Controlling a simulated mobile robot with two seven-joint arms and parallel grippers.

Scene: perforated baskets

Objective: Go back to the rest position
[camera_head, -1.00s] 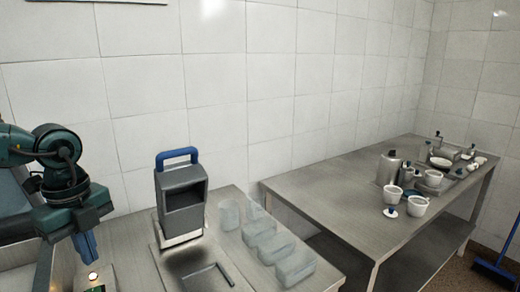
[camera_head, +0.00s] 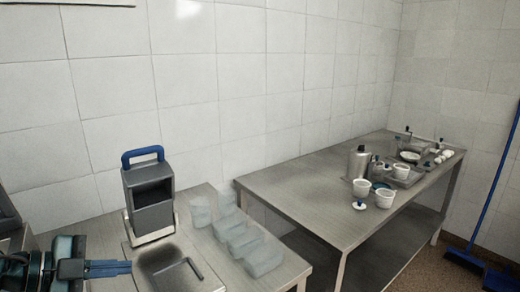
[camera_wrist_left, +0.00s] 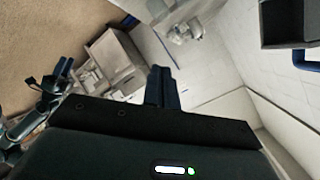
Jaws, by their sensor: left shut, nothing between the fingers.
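My left gripper (camera_head: 108,268) comes in at the lower left of the head view. Its blue fingers are together, pointing right, with nothing between them. The fingers also show in the left wrist view (camera_wrist_left: 162,88), shut and empty.
A grey box with a blue handle (camera_head: 152,200) stands upright on the near counter (camera_head: 75,232). A steel tray (camera_head: 165,262) and several translucent containers (camera_head: 238,238) are beside it. A second table (camera_head: 300,185) holds cups and a metal bottle (camera_head: 359,163).

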